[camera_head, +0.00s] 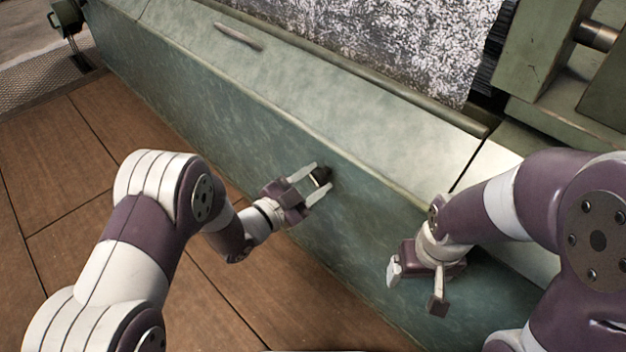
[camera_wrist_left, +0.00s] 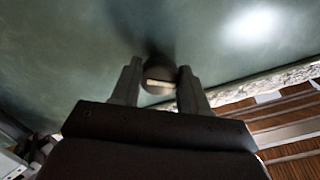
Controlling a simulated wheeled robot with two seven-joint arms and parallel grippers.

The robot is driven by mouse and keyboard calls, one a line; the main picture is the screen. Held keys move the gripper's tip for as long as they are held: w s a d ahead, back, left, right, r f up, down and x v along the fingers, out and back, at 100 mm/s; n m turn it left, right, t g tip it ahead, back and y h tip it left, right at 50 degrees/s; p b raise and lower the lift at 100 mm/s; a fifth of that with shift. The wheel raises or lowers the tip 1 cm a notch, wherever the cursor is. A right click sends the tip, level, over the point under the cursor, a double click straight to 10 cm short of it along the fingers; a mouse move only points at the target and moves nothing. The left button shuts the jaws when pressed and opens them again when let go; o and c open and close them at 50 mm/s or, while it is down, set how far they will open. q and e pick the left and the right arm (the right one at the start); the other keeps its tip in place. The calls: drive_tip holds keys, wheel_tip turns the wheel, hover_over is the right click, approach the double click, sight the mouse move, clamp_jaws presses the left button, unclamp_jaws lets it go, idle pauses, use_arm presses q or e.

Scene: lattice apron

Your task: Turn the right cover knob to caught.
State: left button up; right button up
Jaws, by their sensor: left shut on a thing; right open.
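The right cover knob, a small dark round knob (camera_head: 321,175), sits on the green front face of the machine's cover (camera_head: 250,130). My left gripper (camera_head: 318,182) has its two pale fingers on either side of the knob and is shut on it. In the left wrist view the knob (camera_wrist_left: 158,74) shows between the fingertips (camera_wrist_left: 158,82), with a pale bar across its face. What the bar's angle means cannot be told. My right gripper (camera_head: 416,290) is open and empty, in front of the cover's face further right.
A slim handle (camera_head: 238,36) lies on the cover's sloping top at the upper left. Behind the cover is a speckled grey-white surface (camera_head: 370,40). Green machine framework (camera_head: 555,75) stands at the upper right. The brown tiled floor (camera_head: 60,180) in front is clear.

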use_arm(q)
drive_tip(key=m, duration=0.5)
drive_tip(key=shift+m, duration=0.3)
drive_tip(key=m+b, duration=0.1)
drive_tip(key=m, duration=0.4)
drive_tip(key=shift+m, duration=0.3)
drive_tip(key=shift+b, duration=0.3)
drive_tip(key=o, duration=1)
drive_tip(key=shift+o, duration=0.2)
drive_tip(key=shift+r, duration=0.1)
drive_tip(key=shift+a, duration=0.1)
